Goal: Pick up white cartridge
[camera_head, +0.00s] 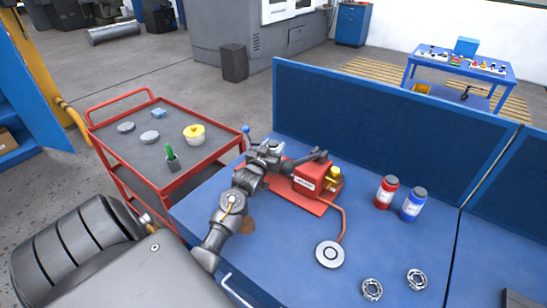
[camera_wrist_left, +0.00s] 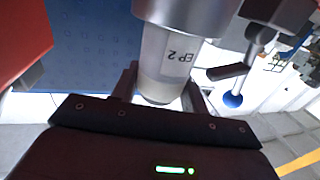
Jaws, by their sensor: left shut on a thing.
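The white cartridge (camera_wrist_left: 166,80) shows in the left wrist view as a pale cylinder with a grey upper part and the letters "EP 2". Its lower end sits between the two fingers of my left gripper (camera_wrist_left: 166,92), which is shut on it. In the head view my left gripper (camera_head: 264,148) is at the back edge of the blue bench, beside the red device (camera_head: 314,180). The cartridge is hard to make out there. I cannot tell whether it still touches the device. My right gripper is not in view.
A blue-knobbed lever (camera_wrist_left: 232,99) is close to the cartridge. On the bench are a red bottle (camera_head: 386,192), a blue bottle (camera_head: 413,205), a round disc (camera_head: 330,254) and two metal rings. A red cart (camera_head: 170,180) stands left; a blue panel (camera_head: 380,120) rises behind.

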